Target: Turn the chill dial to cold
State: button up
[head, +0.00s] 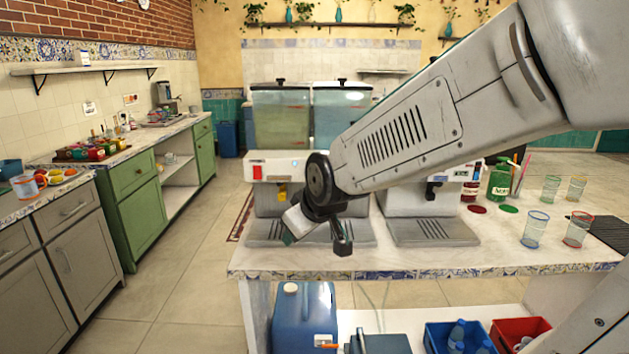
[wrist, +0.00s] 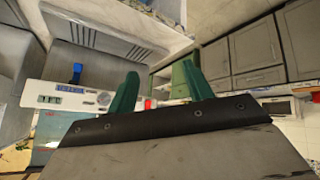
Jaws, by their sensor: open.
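Two drink dispensers stand side by side on the counter. The left dispenser (head: 268,165) has a white front panel with a red switch (head: 257,172) and a yellow tap lever (head: 282,190). The right dispenser (head: 420,205) is partly covered by my arm; a small display (head: 461,174) shows on its panel.
Drip trays (head: 430,232) sit on the counter (head: 400,262) under the dispensers. Several glasses (head: 536,229) and a green bottle (head: 499,180) stand at the right. A blue jug (head: 303,315) and crates (head: 460,333) are below. The floor at left is clear.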

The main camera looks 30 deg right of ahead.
jog(key=w+d+n+t+h, duration=0.2)
jog(key=w+d+t, duration=0.3)
jog(key=w+d, duration=0.4)
jog(key=w+d+f+n+t+h, duration=0.1)
jog(key=w+d+n+t+h, duration=0.1)
jog(key=w+d+t+h, duration=0.3)
jog(key=w+d+t, duration=0.1)
jog(key=w+d, duration=0.3)
jog(key=w, duration=0.5)
jog(key=shift+f+n, duration=0.2)
jog(key=shift+n, duration=0.1)
jog(key=c, duration=0.9)
